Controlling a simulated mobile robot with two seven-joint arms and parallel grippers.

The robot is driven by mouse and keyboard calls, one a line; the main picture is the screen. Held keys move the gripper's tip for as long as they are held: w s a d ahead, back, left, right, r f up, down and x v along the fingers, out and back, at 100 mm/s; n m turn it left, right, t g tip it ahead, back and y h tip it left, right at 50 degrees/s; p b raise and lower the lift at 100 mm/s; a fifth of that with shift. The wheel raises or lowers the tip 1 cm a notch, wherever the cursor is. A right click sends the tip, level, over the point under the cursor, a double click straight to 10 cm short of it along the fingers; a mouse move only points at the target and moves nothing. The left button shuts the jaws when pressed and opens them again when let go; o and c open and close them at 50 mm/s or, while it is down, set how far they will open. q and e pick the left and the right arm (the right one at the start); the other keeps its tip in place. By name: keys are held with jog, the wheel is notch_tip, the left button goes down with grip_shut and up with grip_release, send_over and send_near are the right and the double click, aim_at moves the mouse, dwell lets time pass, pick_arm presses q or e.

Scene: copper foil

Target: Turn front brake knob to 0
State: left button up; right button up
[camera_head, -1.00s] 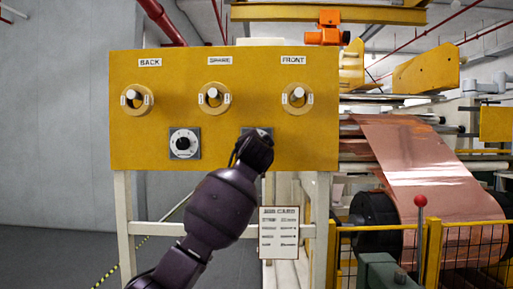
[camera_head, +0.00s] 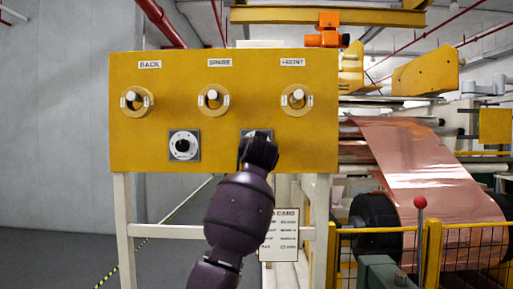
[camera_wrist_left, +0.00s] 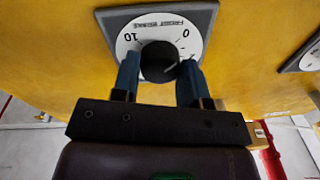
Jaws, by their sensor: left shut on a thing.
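The front brake knob (camera_wrist_left: 160,62) is black and round. It sits on a white dial (camera_wrist_left: 131,38) with a grey square plate, marked 10 on the left and 0 on the right in the left wrist view. A light pointer line on the knob leans up and right, towards the 0 side. My left gripper (camera_wrist_left: 159,66) has its two blue fingers on either side of the knob, shut on it. In the head view my left gripper (camera_head: 259,150) comes from below and hides the knob and most of its plate (camera_head: 256,133).
A second dial (camera_head: 184,145) is left on the yellow panel (camera_head: 225,112). Above are switches labelled BACK (camera_head: 135,99), SPARE (camera_head: 212,96) and FRONT (camera_head: 297,96). A card (camera_head: 284,235) hangs below. Copper foil (camera_head: 425,165) and a yellow fence (camera_head: 432,250) stand right.

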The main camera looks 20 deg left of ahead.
pick_arm(q)
jog(key=shift+n, duration=0.3)
jog(key=o, duration=0.9)
jog(key=shift+s+d, duration=0.1)
jog(key=shift+s, duration=0.05)
jog(key=b+v, duration=0.2)
jog(key=v, duration=0.8)
jog(key=shift+s, duration=0.25)
jog(key=shift+d, duration=0.1)
